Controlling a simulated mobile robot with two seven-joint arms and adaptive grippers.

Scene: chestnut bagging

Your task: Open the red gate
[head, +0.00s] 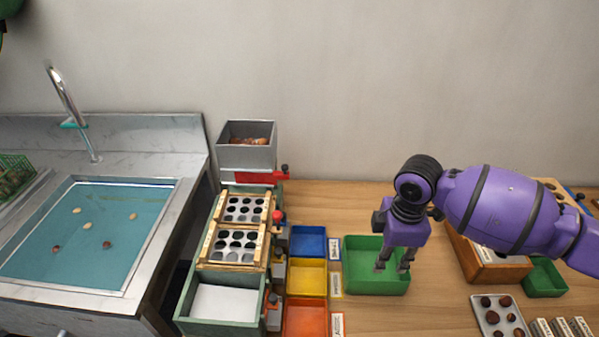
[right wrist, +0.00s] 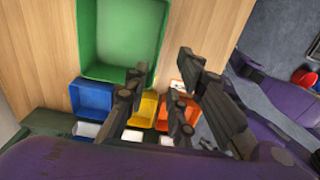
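The red gate (head: 256,177) is a flat red piece with a dark knob at its right end. It sits under the grey hopper (head: 247,156), which holds brown chestnuts. I cannot tell from this angle how far the gate is pulled out. My right gripper (head: 393,267) points down over the green bin (head: 360,283), well to the right of the gate. Its fingers are apart with nothing between them; they also show spread in the right wrist view (right wrist: 160,75). The gate is not recognisable in the right wrist view. My left gripper is out of view.
Below the hopper stands a wooden-framed sorter with perforated plates (head: 240,229) and a red-knobbed lever (head: 279,217). Blue (head: 308,241), yellow (head: 306,278) and orange (head: 305,318) bins lie between it and the green bin. A water-filled sink (head: 85,235) is left. Bare table lies behind the bins.

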